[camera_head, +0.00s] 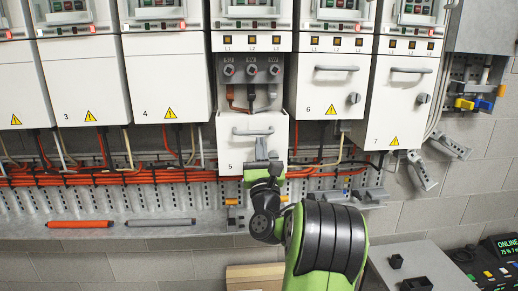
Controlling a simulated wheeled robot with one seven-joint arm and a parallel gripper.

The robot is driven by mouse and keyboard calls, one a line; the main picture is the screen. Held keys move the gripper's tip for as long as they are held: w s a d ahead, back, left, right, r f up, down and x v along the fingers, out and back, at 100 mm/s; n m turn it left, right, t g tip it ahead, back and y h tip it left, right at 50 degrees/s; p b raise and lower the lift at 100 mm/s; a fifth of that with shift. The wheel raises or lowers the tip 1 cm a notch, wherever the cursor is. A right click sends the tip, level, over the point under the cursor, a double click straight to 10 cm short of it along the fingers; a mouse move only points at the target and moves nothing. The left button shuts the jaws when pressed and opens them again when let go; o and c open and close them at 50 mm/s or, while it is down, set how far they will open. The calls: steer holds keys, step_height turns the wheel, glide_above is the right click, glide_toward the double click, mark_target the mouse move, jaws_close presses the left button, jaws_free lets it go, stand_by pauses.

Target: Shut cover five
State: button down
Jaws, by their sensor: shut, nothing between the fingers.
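Cover five (237,150) is a white panel with a grey bar handle, a small 5 and a yellow warning triangle partly hidden by my gripper. It hangs lower than its neighbours, leaving the terminals (251,72) above it uncovered, with three cable lugs showing. My gripper (262,150) is at the front of cover five, just below its handle, with the arm reaching up from the lower right. The fingers are shut with nothing between them. I cannot tell whether they touch the cover.
Covers 3 (84,80), 4 (165,77), 6 (328,88) and 7 (392,102) stand alongside. Orange cables (130,177) run below over a perforated tray. An orange rod (80,224) and a grey rod (160,222) lie at the lower left. A control console (490,265) stands at the lower right.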

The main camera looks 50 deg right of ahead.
step_height(320, 180, up, 18)
steer(key=p, duration=1.8)
steer(key=shift+f, duration=0.25)
steer(key=shift+a, duration=0.15)
steer(key=s+a+f+b, duration=0.6)
steer(key=f+b, duration=0.4)
steer(key=b, duration=0.3)
steer(key=shift+a+f, duration=0.15)
steer(key=shift+a, duration=0.15)
